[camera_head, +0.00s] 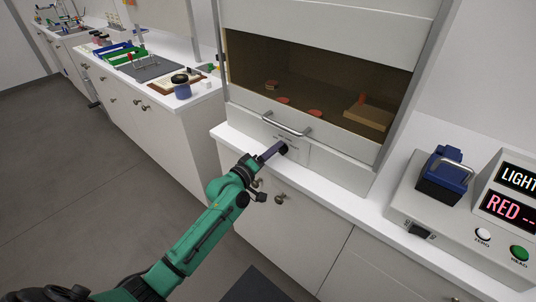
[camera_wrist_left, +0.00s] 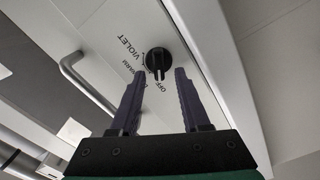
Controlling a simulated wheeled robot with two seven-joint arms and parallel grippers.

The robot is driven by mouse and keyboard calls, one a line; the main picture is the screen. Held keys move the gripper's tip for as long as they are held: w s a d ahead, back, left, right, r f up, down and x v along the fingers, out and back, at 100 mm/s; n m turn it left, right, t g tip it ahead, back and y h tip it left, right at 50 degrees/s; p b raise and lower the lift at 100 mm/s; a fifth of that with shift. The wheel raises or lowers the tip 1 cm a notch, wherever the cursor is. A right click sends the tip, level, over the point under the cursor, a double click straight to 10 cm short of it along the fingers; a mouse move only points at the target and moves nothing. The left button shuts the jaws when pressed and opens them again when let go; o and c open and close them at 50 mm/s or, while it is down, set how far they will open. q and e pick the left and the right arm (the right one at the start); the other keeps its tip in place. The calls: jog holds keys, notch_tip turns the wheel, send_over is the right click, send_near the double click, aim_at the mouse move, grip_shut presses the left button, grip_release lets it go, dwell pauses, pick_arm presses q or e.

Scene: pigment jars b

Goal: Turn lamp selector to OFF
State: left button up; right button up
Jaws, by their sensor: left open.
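The lamp selector is a round black knob (camera_wrist_left: 158,60) with a raised grip bar, set in a pale panel. The labels VIOLET, WARM and OFF are printed beside it. The bar extends toward the fingers near OFF, but I cannot tell which label it marks. In the head view the knob (camera_head: 284,149) shows as a dark spot at my left gripper's tips. My left gripper (camera_wrist_left: 160,72) is open, its purple fingers on either side of the bar's end with gaps; contact is not visible. It also shows in the head view (camera_head: 278,150). My right gripper is out of view.
The panel belongs to a cabinet with a half-raised front and a metal handle (camera_head: 286,124) above the knob. Inside are several red discs and a wooden block (camera_head: 368,112). A grey device (camera_head: 455,225) with a blue unit stands at right. The grey floor at left is clear.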

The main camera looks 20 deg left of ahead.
pick_arm(q)
jog(key=b+v, duration=0.2)
jog(key=v, duration=1.2)
jog(key=shift+s, duration=0.2)
jog(key=s+a+f+m+g+y, duration=0.1)
jog(key=s+a+f+g+y, duration=0.15)
jog(key=f, duration=0.75)
jog(key=s+a+f+m+g+y, duration=0.1)
jog(key=s+a+f, duration=0.15)
jog(key=f, duration=0.65)
jog(key=s+a+f+g+y, duration=0.2)
jog(key=a+f, duration=0.2)
jog(key=f, duration=0.6)
jog(key=s+f+m+g, duration=0.3)
jog(key=s+f+g, duration=0.1)
jog(key=s+f, duration=0.7)
jog(key=s+d+f+m+g, duration=0.2)
jog(key=s+f, duration=0.4)
jog(key=s, duration=0.3)
jog(key=s+d+f+m+g+y, duration=0.1)
jog(key=s+d+f+m+g, duration=0.2)
jog(key=s, duration=0.7)
notch_tip(320, 180, down, 3)
jog(key=shift+s+d+r+g, duration=0.1)
jog(key=shift+s+d+g, duration=0.15)
jog(key=shift+g, duration=0.3)
